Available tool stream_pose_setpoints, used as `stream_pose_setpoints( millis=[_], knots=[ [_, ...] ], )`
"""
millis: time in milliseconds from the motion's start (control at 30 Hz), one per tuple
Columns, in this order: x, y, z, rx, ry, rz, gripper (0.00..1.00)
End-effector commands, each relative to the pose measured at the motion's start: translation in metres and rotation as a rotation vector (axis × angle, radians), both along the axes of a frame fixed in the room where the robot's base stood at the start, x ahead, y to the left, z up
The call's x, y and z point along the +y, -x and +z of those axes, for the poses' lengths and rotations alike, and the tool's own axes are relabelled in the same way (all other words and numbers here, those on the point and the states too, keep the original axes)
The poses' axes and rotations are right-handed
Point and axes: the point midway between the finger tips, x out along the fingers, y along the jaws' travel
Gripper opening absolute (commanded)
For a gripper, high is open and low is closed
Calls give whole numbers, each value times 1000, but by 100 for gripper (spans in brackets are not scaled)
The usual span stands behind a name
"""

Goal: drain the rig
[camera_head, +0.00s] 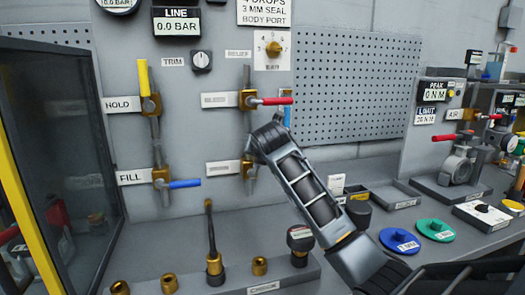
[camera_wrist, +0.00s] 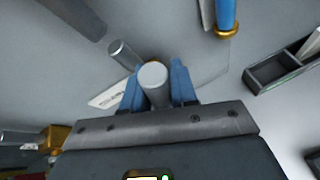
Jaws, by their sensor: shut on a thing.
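My gripper (camera_wrist: 155,84) has its two blue fingers shut on a grey, round-ended bar (camera_wrist: 153,76), seen in the wrist view. This looks like the lever of the lower right valve (camera_head: 249,168), but in the head view my arm hides the lever and the grip. The plate (camera_head: 223,168) beside that valve is too small to read. The HOLD valve's yellow lever (camera_head: 143,77) points up. The FILL valve's blue lever (camera_head: 185,183) points right. The LINE display (camera_head: 177,23) reads 0.0 BAR.
A dark framed panel (camera_head: 60,150) stands at the left. Blue (camera_head: 399,241) and green (camera_head: 436,230) discs and a tray (camera_head: 392,196) lie on the bench at right. A blue tube (camera_wrist: 226,14) hangs close by.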

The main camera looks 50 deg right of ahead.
Motion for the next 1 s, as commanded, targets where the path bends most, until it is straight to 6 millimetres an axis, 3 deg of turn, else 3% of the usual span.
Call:
stream_pose_setpoints(
  millis=[467, 500, 700, 1000],
  knots=[
    [2, -1, -2, 12, 11, 2, 0],
    [2, -1, -2, 11, 10, 2, 29],
    [2, -1, -1, 10, 11, 1, 48],
    [1, -1, 0, 8, 11, 1, 48]
  ],
)
